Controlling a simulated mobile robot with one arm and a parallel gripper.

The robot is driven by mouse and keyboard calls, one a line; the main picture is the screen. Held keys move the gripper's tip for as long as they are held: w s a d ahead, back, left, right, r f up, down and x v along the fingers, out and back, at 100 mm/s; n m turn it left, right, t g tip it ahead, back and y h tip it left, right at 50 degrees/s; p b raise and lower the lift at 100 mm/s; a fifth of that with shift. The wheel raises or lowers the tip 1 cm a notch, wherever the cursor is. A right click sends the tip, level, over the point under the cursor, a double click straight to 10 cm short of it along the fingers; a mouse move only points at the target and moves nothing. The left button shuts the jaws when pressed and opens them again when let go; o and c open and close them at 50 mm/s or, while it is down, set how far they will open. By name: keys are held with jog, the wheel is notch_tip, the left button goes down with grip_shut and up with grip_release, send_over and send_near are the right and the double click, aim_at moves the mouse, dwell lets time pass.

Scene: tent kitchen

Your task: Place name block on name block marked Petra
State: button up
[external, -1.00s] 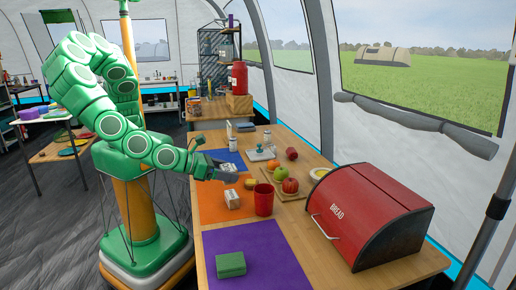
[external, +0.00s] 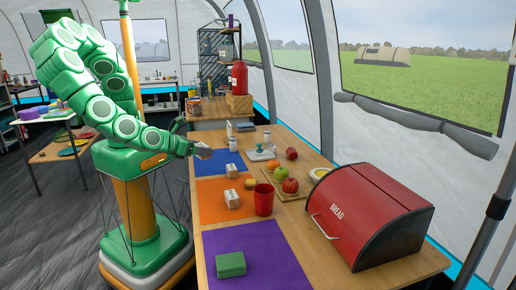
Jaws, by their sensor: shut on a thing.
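Two small whitish blocks with dark markings stand on the table: one, the farther block (external: 232,170), is by the border of the blue and orange mats, and the nearer block (external: 232,199) is on the orange mat. Their lettering is too small to read, so I cannot tell which is marked Petra. My gripper (external: 204,152) is above the left edge of the blue mat (external: 228,158), left of and farther back than both blocks, and apart from them. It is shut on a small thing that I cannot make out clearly.
A red cup (external: 264,200) stands right of the nearer block. A board with fruit (external: 289,187) and a red bread bin (external: 370,215) are farther right. A green block (external: 230,264) lies on the purple mat (external: 265,245). Small jars (external: 233,144) stand behind the blue mat.

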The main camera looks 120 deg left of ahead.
jog(key=w+f, duration=0.4)
jog(key=w, duration=0.4)
send_over(231, 194)
jog(key=shift+d+f, duration=0.1)
jog(key=shift+f, duration=4.05)
jog(key=shift+f, duration=0.15)
jog(key=o, duration=1)
